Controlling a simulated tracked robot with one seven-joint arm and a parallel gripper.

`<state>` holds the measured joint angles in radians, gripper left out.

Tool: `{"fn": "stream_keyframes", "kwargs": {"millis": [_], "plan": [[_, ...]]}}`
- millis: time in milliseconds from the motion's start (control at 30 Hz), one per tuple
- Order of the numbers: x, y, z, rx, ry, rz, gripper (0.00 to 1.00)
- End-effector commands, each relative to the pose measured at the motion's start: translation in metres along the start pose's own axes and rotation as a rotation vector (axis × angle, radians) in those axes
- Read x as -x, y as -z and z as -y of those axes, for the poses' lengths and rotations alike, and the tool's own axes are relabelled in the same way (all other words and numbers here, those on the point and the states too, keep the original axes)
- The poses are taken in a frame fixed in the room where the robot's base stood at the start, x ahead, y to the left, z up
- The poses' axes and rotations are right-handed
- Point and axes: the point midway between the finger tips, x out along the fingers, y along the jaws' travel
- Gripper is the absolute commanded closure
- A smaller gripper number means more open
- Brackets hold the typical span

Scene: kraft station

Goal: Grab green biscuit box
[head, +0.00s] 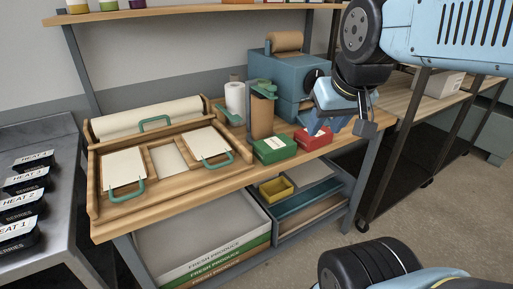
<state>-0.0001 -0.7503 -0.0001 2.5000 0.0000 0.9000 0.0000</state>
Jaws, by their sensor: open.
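The green biscuit box (275,150) sits on the wooden bench top (222,181), near its front edge, with a pale label on top. A red box (314,139) stands just to its right, apart by a narrow gap. My gripper (341,133) is open and hangs above and to the right of the red box, in front of the blue machine. It is apart from the green box. Part of the red box top is hidden by a gripper finger.
A brown block-shaped dispenser (262,117) and a white roll (235,98) stand behind the green box. A blue machine (287,88) is at the back. A wooden tray with green handles (165,165) fills the left. A yellow bin (276,189) sits below.

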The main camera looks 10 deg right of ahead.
Motion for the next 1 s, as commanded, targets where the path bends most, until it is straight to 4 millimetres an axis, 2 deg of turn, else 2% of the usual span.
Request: {"fn": "stream_keyframes", "kwargs": {"millis": [333, 467, 533, 600, 667, 800, 933, 1000], "plan": [[0.0, 0.0, 0.0, 0.0, 0.0, 0.0, 0.57], [-0.001, 0.005, 0.004, -0.001, 0.012, -0.01, 0.45], [-0.004, 0.017, 0.013, -0.003, 0.038, -0.035, 0.38], [-0.008, 0.037, 0.039, -0.012, 0.079, -0.079, 0.32], [-0.013, 0.06, 0.056, -0.025, 0.126, -0.131, 0.26], [-0.026, 0.127, 0.095, -0.092, 0.234, -0.287, 0.12], [-0.038, 0.185, 0.12, -0.194, 0.289, -0.427, 0.0], [-0.047, 0.213, 0.128, -0.261, 0.297, -0.494, 0.0]]}}
